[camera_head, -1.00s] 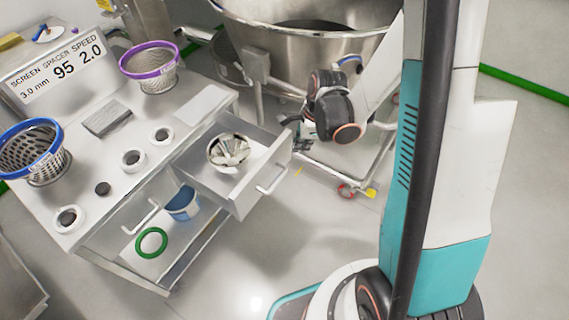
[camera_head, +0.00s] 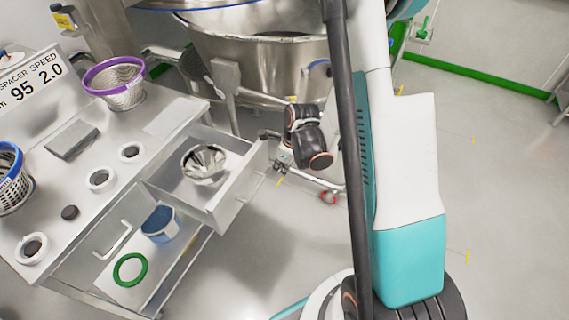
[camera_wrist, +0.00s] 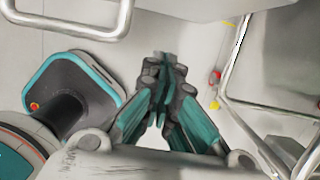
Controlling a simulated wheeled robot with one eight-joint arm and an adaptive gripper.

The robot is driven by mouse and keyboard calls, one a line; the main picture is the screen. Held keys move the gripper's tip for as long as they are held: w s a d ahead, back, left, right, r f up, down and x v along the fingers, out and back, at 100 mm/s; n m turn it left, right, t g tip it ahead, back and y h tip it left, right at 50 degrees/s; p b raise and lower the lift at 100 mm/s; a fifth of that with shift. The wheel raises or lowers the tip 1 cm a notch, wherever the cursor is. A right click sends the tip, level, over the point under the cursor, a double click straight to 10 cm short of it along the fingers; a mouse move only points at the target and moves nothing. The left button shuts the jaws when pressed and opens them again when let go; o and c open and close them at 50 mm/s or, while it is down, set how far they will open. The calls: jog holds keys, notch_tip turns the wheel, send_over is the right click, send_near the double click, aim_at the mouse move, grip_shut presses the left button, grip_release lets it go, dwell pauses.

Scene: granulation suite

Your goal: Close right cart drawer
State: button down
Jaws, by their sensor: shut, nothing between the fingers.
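The right cart drawer (camera_head: 222,212) is pulled out from the cart, with a metal fluted bowl (camera_head: 204,165) inside it. Its front panel also shows along the top of the wrist view (camera_wrist: 185,8), with a bar handle (camera_wrist: 75,28) at the upper left. My gripper (camera_head: 279,163) is just outside the front panel, near its far right corner. In the wrist view the fingers (camera_wrist: 165,65) are together and empty, pointing toward the panel, to the right of the handle. A gap shows between the fingertips and the panel there.
The cart top (camera_head: 75,185) holds mesh baskets, white rings and a sign. A large steel bowl (camera_head: 262,75) on a wheeled frame stands behind my gripper.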

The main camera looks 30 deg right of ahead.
jog(key=shift+w+a+f, duration=0.15)
jog(key=shift+w+a, duration=0.45)
jog(key=shift+w, duration=0.25)
jog(key=shift+w+a+f, duration=0.1)
jog(key=shift+w+a, duration=0.5)
jog(key=shift+w, duration=0.2)
jog(key=shift+w, duration=0.1)
